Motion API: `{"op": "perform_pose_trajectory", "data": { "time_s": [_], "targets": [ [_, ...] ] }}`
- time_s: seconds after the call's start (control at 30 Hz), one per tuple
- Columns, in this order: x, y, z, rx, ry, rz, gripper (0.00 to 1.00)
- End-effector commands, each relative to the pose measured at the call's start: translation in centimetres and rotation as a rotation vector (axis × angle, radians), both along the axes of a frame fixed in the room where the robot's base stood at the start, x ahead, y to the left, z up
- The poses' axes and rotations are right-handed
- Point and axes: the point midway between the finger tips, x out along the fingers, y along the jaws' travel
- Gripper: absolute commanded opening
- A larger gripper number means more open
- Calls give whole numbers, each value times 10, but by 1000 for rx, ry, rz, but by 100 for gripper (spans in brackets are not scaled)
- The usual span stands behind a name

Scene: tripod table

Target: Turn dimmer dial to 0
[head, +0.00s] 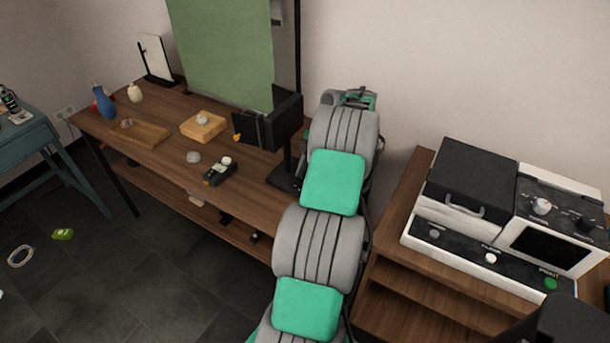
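No dial in the head view has a readable dimmer label or scale. A small black device (220,172) with a pale round knob (226,161) lies near the front edge of the wooden table (165,98). A black box-shaped lamp (270,122) stands behind it to the right, with a small orange part at its left side. A white and black machine (470,255) at the right carries several knobs, including a white one (541,206) on top. My grey and green arm rises through the middle of the view. My gripper cannot be made out.
A green backdrop (225,50) stands behind the table. A wooden block (203,126), a board (139,134) and a blue vase (104,102) are on the tabletop. A wooden shelf unit (400,290) bears the machine.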

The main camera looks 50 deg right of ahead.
Motion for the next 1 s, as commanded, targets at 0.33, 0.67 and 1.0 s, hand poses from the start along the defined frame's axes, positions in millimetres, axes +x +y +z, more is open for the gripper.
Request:
{"op": "perform_pose_trajectory", "data": {
  "time_s": [0.33,0.67,1.0],
  "targets": [
    [0,0,0,1,1,-1,48],
    [-9,-17,51,-1,0,-1,48],
    [-15,-26,72,1,1,-1,48]
  ]
}}
